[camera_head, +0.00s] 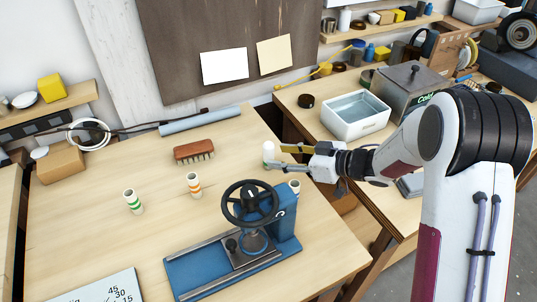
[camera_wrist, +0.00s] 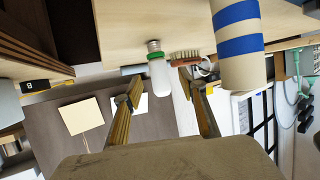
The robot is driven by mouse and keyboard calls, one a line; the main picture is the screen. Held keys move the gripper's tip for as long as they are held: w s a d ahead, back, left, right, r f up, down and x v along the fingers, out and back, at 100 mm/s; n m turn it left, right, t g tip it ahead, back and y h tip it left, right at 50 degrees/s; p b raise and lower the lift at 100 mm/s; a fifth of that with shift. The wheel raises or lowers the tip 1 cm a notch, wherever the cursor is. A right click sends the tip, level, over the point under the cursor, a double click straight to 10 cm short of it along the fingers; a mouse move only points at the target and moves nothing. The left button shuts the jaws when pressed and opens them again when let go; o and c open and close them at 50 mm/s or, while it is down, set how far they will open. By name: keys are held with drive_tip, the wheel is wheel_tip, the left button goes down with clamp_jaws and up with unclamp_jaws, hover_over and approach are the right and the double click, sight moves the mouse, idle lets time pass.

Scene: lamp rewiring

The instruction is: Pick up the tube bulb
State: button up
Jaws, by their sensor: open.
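The tube bulb (camera_wrist: 159,73) is white with a green band and a metal screw base. In the wrist view it lies in the gap between the two fingers of my gripper (camera_wrist: 161,95), with clear space on either side. In the head view the bulb (camera_head: 268,152) shows as a small white shape at the fingertips of my gripper (camera_head: 278,156), above the right part of the table. My gripper is open. The head view does not show the bulb's base clearly.
A blue-striped cylinder (camera_wrist: 238,42) is close on the right in the wrist view. A blue press with a black handwheel (camera_head: 250,203) stands in front of my gripper. A brush (camera_head: 194,151) and green-striped (camera_head: 133,201) and orange-striped (camera_head: 194,185) cylinders stand left.

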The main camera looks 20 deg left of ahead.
sight(268, 153)
drive_tip(key=shift+a, duration=0.1)
drive_tip(key=shift+x, duration=2.6)
drive_tip(key=shift+r, duration=0.1)
drive_tip(key=shift+c, duration=0.3)
drive_tip(key=c, duration=1.1)
